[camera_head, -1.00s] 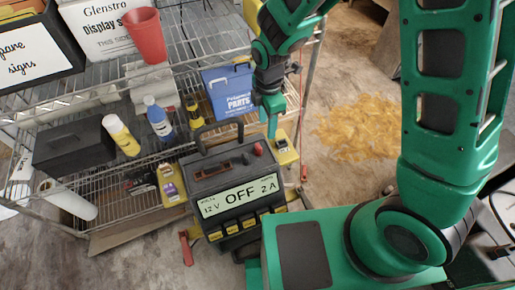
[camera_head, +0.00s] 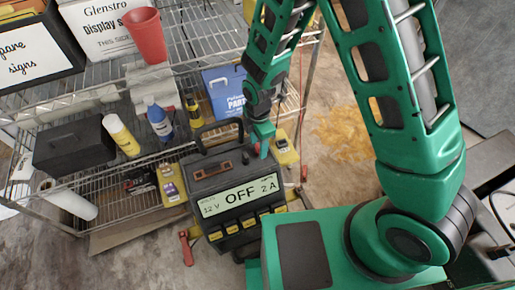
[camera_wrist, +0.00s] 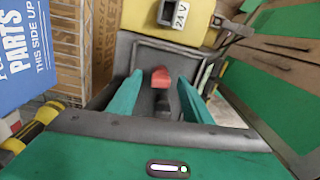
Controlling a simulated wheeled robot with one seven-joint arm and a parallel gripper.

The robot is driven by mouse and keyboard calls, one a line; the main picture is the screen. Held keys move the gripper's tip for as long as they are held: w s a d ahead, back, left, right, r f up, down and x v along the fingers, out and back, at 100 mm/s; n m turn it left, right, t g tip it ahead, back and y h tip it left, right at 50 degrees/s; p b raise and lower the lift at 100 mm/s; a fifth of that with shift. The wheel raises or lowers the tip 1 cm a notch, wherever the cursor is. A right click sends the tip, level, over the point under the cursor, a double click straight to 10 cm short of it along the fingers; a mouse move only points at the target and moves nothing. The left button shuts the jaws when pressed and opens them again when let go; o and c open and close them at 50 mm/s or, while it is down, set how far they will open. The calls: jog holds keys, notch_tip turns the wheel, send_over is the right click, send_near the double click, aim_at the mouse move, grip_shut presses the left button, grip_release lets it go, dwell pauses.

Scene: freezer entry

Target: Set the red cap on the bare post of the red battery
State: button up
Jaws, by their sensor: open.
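My gripper (camera_head: 263,150) is open, its fingers pointing down at the top of the dark charger (camera_head: 205,185), which reads OFF, 12 V and 2 A. In the wrist view a small red cap (camera_wrist: 161,77) stands on the charger's top, between the two teal fingertips (camera_wrist: 160,84). The fingers are apart, with a gap on each side of the cap. A dark knob (camera_wrist: 163,104) shows nearer the palm. In the head view my gripper mostly hides the cap. I cannot make out a red battery or its bare post.
A yellow unit (camera_wrist: 168,18) labelled 24V stands just beyond the charger. The wire shelf (camera_head: 112,190) with bottles and boxes is at the left. A blue PARTS box (camera_head: 225,90) stands behind. A red-handled tool (camera_head: 186,248) lies on the floor.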

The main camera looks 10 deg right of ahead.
jog(key=shift+f, duration=1.05)
jog(key=c, duration=1.1)
jog(key=shift+r, duration=0.2)
jog(key=shift+r, duration=0.25)
notch_tip(320, 180, up, 3)
jog(key=shift+r, duration=0.1)
jog(key=s+a+r, duration=0.7)
jog(key=s+r, duration=0.1)
jog(key=r, duration=0.3)
jog(key=shift+s+a, duration=0.3)
jog(key=shift+s, duration=0.1)
